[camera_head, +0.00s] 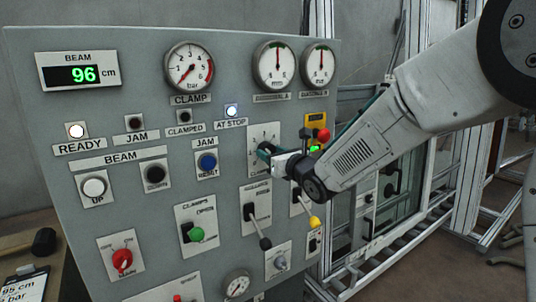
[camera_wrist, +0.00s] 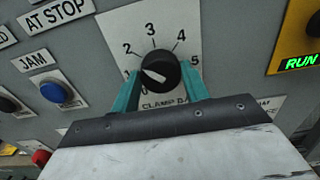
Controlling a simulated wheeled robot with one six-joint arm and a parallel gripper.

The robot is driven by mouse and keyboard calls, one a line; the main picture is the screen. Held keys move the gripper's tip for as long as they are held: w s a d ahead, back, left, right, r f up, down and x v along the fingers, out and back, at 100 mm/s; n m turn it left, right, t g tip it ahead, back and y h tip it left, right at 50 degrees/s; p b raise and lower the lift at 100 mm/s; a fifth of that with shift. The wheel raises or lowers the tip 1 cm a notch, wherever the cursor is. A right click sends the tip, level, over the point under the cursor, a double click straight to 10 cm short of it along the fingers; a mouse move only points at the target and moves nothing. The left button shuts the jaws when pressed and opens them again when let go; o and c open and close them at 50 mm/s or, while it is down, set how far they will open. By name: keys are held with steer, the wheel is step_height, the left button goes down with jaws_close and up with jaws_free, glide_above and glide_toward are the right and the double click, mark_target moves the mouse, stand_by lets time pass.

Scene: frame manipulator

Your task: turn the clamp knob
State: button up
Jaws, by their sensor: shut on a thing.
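The clamp knob (camera_wrist: 159,71) is a round black knob with a white pointer mark, on a white dial plate (camera_wrist: 180,28) numbered up to 5. In the wrist view the pointer faces left, close to the 1. My gripper (camera_wrist: 159,88) has its teal fingers on both sides of the knob and is shut on it. In the head view my gripper (camera_head: 267,151) reaches the panel from the right, in front of the dial plate (camera_head: 263,132), and hides most of the knob.
The grey panel (camera_head: 130,215) carries the blue jam reset button (camera_head: 207,162), a green-knobbed lever (camera_head: 195,234) and a black-knobbed lever (camera_head: 263,240) below my gripper. A yellow-knobbed lever (camera_head: 314,222) and a yellow box (camera_head: 316,122) are close to my arm. The beam display (camera_head: 79,74) reads 96 cm.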

steer(key=o, duration=0.9)
steer(key=shift+s+a+f, duration=0.1)
steer(key=shift+f, duration=0.05)
steer(key=shift+o, duration=0.5)
steer(key=v, duration=0.7)
steer(key=shift+s+d, duration=0.3)
